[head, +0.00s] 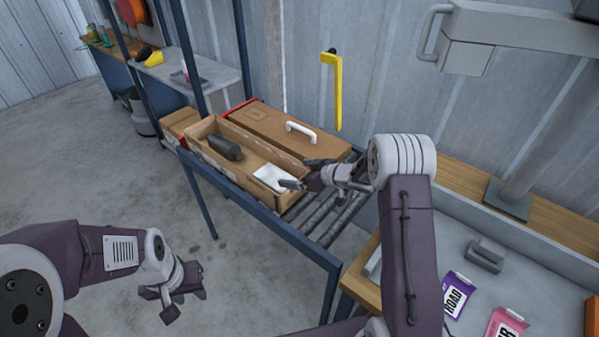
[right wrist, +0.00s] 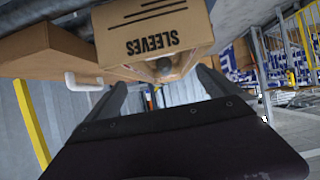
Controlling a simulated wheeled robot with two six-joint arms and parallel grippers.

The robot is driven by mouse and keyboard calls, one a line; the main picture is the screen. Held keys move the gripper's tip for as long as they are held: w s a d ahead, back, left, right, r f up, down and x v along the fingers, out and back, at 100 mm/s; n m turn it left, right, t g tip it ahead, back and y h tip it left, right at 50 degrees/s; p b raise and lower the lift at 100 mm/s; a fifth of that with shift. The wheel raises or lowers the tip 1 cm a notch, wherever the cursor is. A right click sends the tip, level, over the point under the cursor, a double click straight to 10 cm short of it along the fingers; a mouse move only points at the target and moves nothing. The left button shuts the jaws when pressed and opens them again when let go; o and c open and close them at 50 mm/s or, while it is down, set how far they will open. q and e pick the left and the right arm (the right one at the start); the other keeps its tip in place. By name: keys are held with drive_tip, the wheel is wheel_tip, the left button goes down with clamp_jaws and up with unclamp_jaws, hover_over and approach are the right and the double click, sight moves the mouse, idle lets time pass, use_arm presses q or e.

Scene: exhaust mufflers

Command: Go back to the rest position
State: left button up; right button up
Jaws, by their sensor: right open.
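My right gripper (head: 298,173) is open and empty, with its fingers at the right end of an open cardboard box (head: 203,153). The box holds a dark grey muffler (head: 226,148) on its left side and a white packet (head: 270,177) near the gripper. In the right wrist view the two fingers (right wrist: 164,90) stand apart below a carton face printed SLEEVES (right wrist: 150,35). A dark round end shows at the carton's lower edge; I cannot tell what it is. My left gripper (head: 185,297) hangs low over the floor at lower left, fingers apart, empty.
The box stands on a blue-framed roller conveyor (head: 325,212). A closed brown case with a white handle (head: 299,130) is behind it. At right, a grey-topped bench holds a purple packet (head: 456,293), a pink packet (head: 506,324) and a grey block (head: 486,255). Open floor lies at left.

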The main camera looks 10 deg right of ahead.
drive_tip(key=s+a+r+m+t+h+p, duration=0.1)
drive_tip(key=s+r+p, duration=0.15)
drive_tip(key=r, duration=0.75)
drive_tip(key=s+a+r+m+t+h+p, duration=0.15)
drive_tip(key=r+p, duration=0.25)
drive_tip(key=r, duration=0.6)
drive_tip(key=s+d+f+m+g+h, duration=0.1)
drive_tip(key=s+d+f+g, duration=0.1)
drive_tip(key=s, duration=0.7)
drive_tip(key=s+d+f+m+g+h, duration=0.2)
drive_tip(key=s+f+g, duration=0.3)
drive_tip(key=s, duration=0.5)
drive_tip(key=s+d+f+m+g+h+p, duration=0.1)
drive_tip(key=s+f+g, duration=0.3)
drive_tip(key=s, duration=0.5)
wheel_tip(320, 180, down, 2)
drive_tip(key=shift+s+d+f+m+h, duration=0.15)
drive_tip(key=shift+s+d+m+h, duration=0.1)
drive_tip(key=shift+d+m+h, duration=0.3)
